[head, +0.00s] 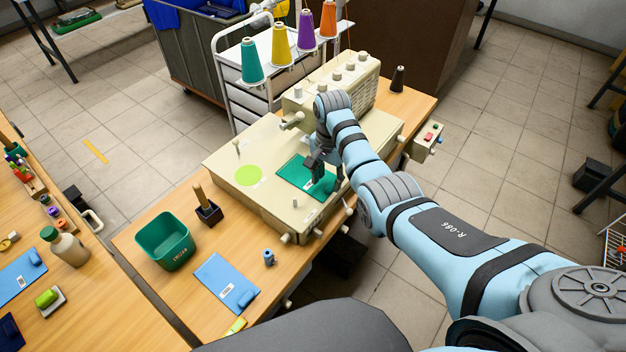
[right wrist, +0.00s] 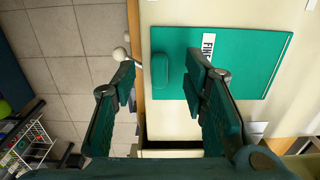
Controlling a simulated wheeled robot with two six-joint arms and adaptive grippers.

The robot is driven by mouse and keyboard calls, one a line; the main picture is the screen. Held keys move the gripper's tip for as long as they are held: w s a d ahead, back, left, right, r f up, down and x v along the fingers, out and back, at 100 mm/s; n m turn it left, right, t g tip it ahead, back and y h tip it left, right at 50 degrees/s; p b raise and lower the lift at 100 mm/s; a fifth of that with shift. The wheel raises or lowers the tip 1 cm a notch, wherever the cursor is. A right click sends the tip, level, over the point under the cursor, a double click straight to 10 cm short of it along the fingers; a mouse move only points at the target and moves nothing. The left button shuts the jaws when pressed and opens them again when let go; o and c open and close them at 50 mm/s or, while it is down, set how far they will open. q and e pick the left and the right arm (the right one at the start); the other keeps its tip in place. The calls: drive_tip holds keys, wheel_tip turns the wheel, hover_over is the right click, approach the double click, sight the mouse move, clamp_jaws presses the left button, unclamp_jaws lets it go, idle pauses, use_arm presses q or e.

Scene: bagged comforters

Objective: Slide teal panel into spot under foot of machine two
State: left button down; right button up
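The teal panel (head: 296,172) lies flat on the cream bed of a sewing machine (head: 335,85). It also shows in the right wrist view (right wrist: 240,55), with a white label and a raised teal grip block (right wrist: 163,70) at its near side. A lime-green round spot (head: 248,175) is on the bed, left of the panel. My right gripper (head: 324,172) is over the panel's right end. In the right wrist view its fingers (right wrist: 160,78) are apart, one on each side of the grip block, not visibly closed on it. The machine's foot is hard to make out. My left gripper is out of view.
Thread cones (head: 252,62) stand on a rack behind the machine. A green bin (head: 165,240), a dark tool holder (head: 207,208) and a blue panel (head: 226,283) sit on the table in front. Small pegs stand on the bed near its edges.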

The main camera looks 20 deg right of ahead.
sight(328, 189)
wheel_tip(328, 189, down, 3)
drive_tip(key=shift+f+b, duration=0.15)
drive_tip(key=shift+b, duration=0.2)
clamp_jaws()
